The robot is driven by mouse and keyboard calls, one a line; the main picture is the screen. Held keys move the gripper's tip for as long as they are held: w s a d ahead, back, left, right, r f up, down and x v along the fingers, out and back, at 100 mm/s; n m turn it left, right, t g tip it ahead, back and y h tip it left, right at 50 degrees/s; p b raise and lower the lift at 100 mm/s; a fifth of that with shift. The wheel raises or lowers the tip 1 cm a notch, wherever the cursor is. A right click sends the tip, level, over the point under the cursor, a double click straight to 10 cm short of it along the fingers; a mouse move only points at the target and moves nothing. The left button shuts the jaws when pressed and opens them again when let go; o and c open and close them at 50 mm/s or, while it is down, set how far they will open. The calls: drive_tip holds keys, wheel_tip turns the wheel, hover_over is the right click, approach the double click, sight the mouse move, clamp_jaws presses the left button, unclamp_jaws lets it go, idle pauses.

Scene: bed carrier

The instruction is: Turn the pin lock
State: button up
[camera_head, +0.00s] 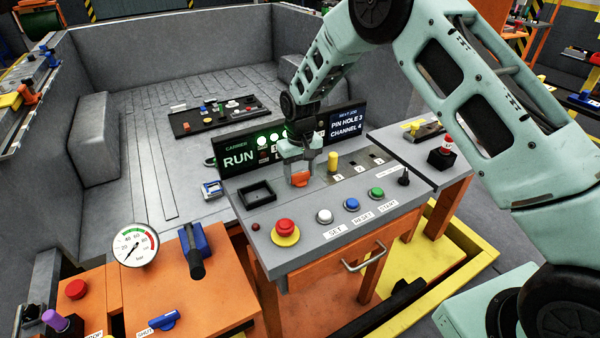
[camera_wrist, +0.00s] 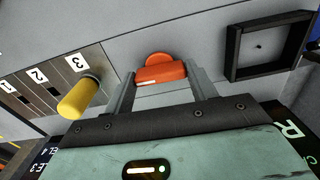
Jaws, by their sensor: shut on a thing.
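My gripper (camera_head: 299,172) is over the grey console top (camera_head: 278,222) and shut on an orange knob (camera_head: 300,179). In the wrist view the orange knob (camera_wrist: 161,73) sits between the two fingers, with a round orange part beyond it and a short white line on its face. The knob looks like the pin lock, but no label for it is readable. A yellow pin (camera_head: 333,161) stands upright at the strip of holes marked 1, 2, 3. In the wrist view the yellow pin (camera_wrist: 79,98) is nearest label 3, apart from my gripper.
A black square tray (camera_head: 257,194) lies left of the gripper. A red mushroom button (camera_head: 285,228) and white, blue and green buttons line the console front. The RUN screen (camera_head: 238,155) and the "PIN HOLE 3, CHANNEL 4" screen (camera_head: 347,122) stand behind.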

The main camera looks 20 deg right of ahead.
sight(300, 173)
idle(0.6)
drive_tip(key=o, duration=1)
wheel_tip(300, 173, up, 18)
drive_tip(key=b, duration=0.3)
drive_tip(key=shift+f, duration=0.25)
